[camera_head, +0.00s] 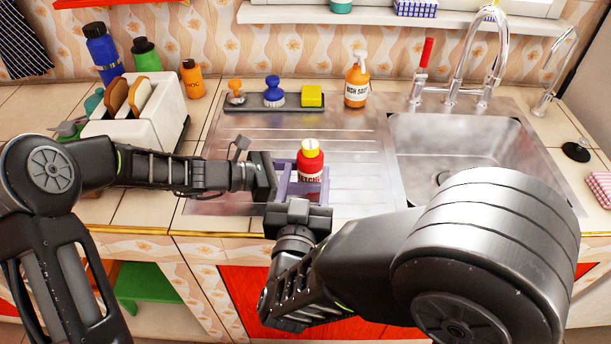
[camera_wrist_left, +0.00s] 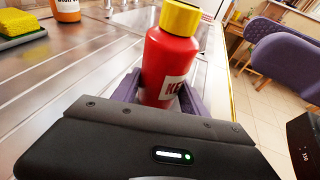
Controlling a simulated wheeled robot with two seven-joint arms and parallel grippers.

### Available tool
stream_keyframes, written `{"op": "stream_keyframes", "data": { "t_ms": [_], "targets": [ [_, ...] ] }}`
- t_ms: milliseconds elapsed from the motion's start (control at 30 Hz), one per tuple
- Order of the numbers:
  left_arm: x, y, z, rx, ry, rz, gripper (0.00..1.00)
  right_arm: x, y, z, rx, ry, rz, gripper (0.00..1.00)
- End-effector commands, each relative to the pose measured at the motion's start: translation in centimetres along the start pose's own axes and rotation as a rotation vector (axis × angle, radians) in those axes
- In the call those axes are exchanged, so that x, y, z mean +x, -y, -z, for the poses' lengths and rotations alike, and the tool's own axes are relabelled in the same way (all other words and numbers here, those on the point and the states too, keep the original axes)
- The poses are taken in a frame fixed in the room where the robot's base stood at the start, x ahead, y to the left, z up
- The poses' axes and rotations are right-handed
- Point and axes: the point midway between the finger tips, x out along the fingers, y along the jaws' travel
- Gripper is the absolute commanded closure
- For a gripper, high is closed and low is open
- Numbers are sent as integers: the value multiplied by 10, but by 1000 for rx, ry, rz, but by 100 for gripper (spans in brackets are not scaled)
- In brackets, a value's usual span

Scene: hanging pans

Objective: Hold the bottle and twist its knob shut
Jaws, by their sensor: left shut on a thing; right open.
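A red ketchup bottle (camera_head: 311,168) with a yellow cap (camera_head: 311,147) stands upright on the steel drainboard, left of the sink. My left gripper (camera_head: 292,188) reaches in from the left and is shut on the bottle's body. In the left wrist view the red bottle (camera_wrist_left: 171,68) rises between the purple fingers (camera_wrist_left: 158,95), with its yellow cap (camera_wrist_left: 181,17) above them and clear of them. My right gripper (camera_head: 305,196) comes from the front, low beside the bottle. It is open, and its fingers partly overlap the left ones in the head view, so the exact gap is hard to see.
A steel sink (camera_head: 455,150) with a tap (camera_head: 482,60) lies to the right. A tray (camera_head: 272,108) with brushes and a yellow sponge (camera_head: 312,96), and a soap bottle (camera_head: 357,82), stand behind. A toaster (camera_head: 140,115) stands left. The drainboard right of the ketchup is clear.

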Motion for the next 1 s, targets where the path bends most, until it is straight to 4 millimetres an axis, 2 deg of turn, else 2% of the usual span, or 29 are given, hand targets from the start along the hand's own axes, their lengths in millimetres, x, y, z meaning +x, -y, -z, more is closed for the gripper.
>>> {"op": "stream_keyframes", "data": {
  "t_ms": [133, 167, 433, 767, 867, 1000],
  "targets": [
    [0, 0, 0, 0, 1, 0, 91, 0, 0, 0, 0, 0, 0, 46],
    [0, 0, 0, 0, 1, 0, 47, 0, 0, 0, 0, 0, 1, 46],
    [0, 0, 0, 0, 0, 0, 25, 0, 0, 0, 0, 0, 1, 46],
    [-2, 0, 0, 0, 0, -1, 23, 0, 0, 0, 0, 0, 1, 46],
    [-8, -1, 0, 1, 1, -2, 23, 0, 0, 0, 0, 0, 1, 46],
    [-27, -2, 0, 0, -1, -5, 23, 0, 0, 0, 0, 0, 1, 46]
  ]
}}
